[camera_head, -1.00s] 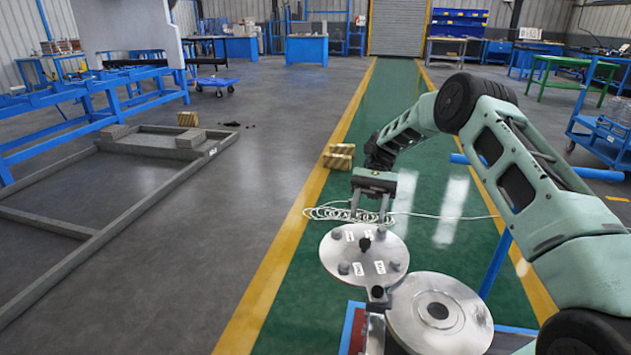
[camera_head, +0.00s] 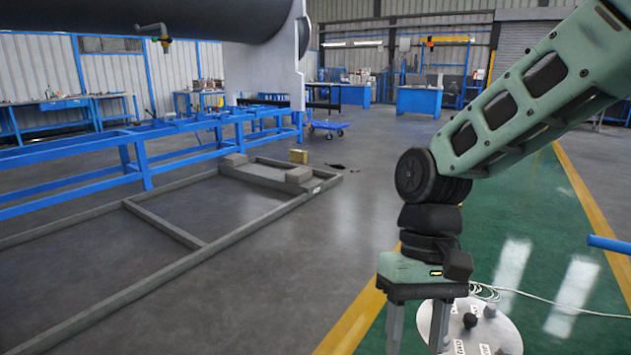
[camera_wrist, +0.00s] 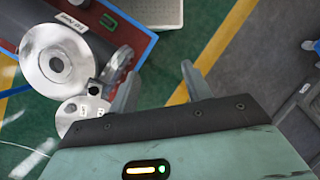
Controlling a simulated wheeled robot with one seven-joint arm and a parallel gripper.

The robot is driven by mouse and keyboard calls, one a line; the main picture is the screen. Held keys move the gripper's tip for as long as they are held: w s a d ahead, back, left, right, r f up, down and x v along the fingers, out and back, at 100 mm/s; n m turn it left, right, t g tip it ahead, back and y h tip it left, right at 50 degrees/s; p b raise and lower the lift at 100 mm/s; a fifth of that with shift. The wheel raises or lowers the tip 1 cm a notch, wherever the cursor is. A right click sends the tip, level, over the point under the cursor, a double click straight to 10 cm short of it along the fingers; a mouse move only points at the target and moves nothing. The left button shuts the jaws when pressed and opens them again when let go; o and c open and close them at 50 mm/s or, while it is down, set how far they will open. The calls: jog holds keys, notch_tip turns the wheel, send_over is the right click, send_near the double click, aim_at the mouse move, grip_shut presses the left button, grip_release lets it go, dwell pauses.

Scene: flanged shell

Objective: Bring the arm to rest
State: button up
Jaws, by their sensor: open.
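My gripper (camera_head: 418,335) hangs pointing down in the head view, with its two fingers apart and nothing between them. In the wrist view my gripper (camera_wrist: 160,78) is also open and empty. A round metal cover (camera_head: 495,330) with dark knobs and white tags is at the bottom of the head view, partly behind my gripper and cut by the edge. The wrist view shows the cover (camera_wrist: 78,115) beside the shell's round flange (camera_wrist: 38,75), which has a central hole. The grey shell body (camera_wrist: 92,45) lies to the left of my fingers, apart from them.
A red base with a blue edge (camera_wrist: 138,42) is under the shell. A pale box (camera_wrist: 150,12) stands beyond it. A grey floor frame (camera_head: 165,225) and blue rack (camera_head: 140,160) are at left. A blue bar (camera_head: 610,244) juts in at right. Open floor (camera_head: 345,220) lies between.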

jog(key=s+n+t, duration=0.4)
jog(key=s+n, duration=0.1)
jog(key=s, duration=0.6)
notch_tip(320, 180, up, 16)
jog(key=d+p, duration=0.1)
jog(key=p, duration=1.5)
jog(key=shift+s+p, duration=0.2)
jog(key=shift+p, duration=0.1)
jog(key=shift+s, duration=0.1)
